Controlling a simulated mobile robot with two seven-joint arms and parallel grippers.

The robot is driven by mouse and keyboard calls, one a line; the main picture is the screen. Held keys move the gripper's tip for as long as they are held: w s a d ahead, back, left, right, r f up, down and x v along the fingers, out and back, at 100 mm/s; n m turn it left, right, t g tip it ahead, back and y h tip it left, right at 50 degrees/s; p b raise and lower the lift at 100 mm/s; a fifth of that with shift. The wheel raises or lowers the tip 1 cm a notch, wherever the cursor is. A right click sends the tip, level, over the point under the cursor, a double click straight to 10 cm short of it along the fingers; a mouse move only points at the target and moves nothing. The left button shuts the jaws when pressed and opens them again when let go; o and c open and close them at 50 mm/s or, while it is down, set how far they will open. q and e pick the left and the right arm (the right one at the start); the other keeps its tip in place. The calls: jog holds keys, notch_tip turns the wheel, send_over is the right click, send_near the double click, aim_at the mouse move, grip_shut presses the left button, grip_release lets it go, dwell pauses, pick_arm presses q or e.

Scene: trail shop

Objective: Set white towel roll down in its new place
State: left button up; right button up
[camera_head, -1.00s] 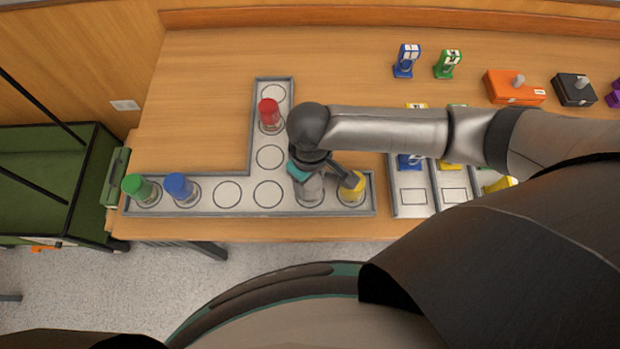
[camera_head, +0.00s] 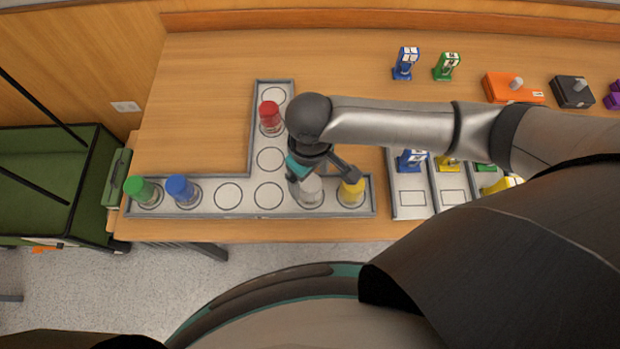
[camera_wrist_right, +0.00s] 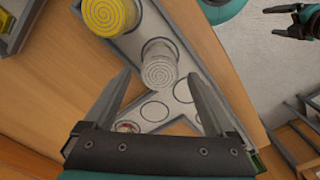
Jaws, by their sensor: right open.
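The white towel roll (camera_head: 311,190) stands upright in the grey T-shaped tray (camera_head: 228,211), on the spot just left of the yellow roll (camera_head: 351,192). The white roll (camera_wrist_right: 160,65) also shows in the right wrist view, its spiral top facing the camera, with the yellow roll (camera_wrist_right: 108,14) beside it. My right gripper (camera_head: 322,178) is open just above the white roll. In the right wrist view its two fingers (camera_wrist_right: 160,90) are spread wide, with nothing held between them.
A red roll (camera_head: 270,117) stands in the tray's upper branch. Blue (camera_head: 180,190) and green (camera_head: 141,190) rolls stand at its left end. Several circle spots are empty. A second tray (camera_head: 410,212) with coloured items lies right. Orange (camera_head: 514,88) and black (camera_head: 573,90) boxes stand behind.

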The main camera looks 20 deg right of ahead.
aim_at(310, 183)
notch_tip(310, 183, up, 9)
jog(key=p, duration=0.2)
